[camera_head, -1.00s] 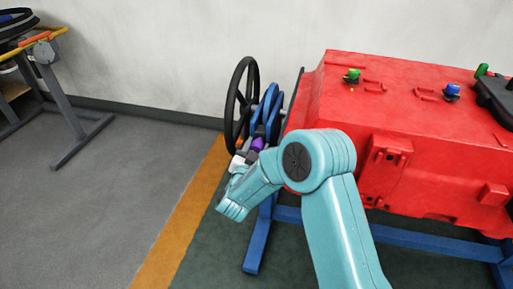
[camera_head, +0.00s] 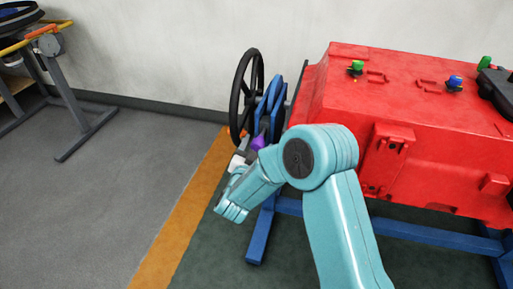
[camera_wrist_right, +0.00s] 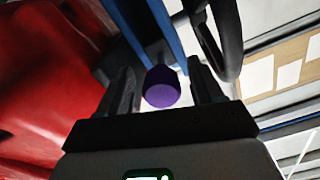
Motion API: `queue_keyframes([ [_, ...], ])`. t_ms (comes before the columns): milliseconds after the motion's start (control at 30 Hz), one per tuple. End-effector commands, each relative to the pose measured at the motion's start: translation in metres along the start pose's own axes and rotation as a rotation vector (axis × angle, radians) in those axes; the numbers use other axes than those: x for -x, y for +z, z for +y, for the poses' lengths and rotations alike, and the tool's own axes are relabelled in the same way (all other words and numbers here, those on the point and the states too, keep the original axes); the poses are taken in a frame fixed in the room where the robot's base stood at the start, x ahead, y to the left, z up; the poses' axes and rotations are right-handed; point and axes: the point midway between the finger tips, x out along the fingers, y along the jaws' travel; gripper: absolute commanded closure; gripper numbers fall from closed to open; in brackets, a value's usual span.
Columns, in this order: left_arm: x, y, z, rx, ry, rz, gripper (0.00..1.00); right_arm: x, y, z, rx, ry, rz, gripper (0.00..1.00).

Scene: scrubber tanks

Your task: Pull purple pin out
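The purple pin (camera_head: 258,143) is at the blue bracket (camera_head: 270,105) beside the black handwheel (camera_head: 245,95), at the left end of the red tank. In the right wrist view the pin (camera_wrist_right: 161,88) shows its round end between the two dark fingers of my right gripper (camera_wrist_right: 163,85). The fingers stand on either side of it with a narrow gap visible on each side, so the gripper looks open around the pin. In the head view my teal right arm partly hides this gripper. My left gripper is not in view.
The red tank (camera_head: 420,120) stands on a blue frame (camera_head: 425,237) just right of my arm. It bears green and blue knobs. A grey-legged stand (camera_head: 75,115) is at the far left. The grey floor between is clear.

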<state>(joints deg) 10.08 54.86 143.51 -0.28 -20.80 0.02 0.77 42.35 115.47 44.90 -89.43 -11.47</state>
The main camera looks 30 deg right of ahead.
Motion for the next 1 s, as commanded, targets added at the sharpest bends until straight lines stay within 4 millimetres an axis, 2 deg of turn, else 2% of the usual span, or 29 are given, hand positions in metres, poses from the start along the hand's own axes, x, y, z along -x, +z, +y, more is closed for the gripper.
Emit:
queue_keyframes([
  [133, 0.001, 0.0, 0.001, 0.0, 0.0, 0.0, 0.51, 0.006, -0.001, -0.001, -0.001, -0.001, 0.0, 0.34],
  [267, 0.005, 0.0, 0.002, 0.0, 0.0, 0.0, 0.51, 0.028, -0.002, -0.002, 0.002, -0.004, -0.002, 0.34],
  [500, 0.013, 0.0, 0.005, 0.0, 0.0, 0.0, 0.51, 0.094, -0.001, -0.003, 0.002, -0.007, -0.003, 0.34],
  [700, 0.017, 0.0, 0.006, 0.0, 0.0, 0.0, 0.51, 0.139, 0.0, -0.001, 0.003, -0.006, -0.003, 0.34],
  [833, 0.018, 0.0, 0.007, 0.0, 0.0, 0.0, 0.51, 0.156, 0.0, -0.001, 0.001, -0.003, -0.002, 0.34],
  [1000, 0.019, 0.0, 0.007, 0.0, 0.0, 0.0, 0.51, 0.165, 0.001, 0.0, 0.001, 0.0, -0.001, 0.34],
])
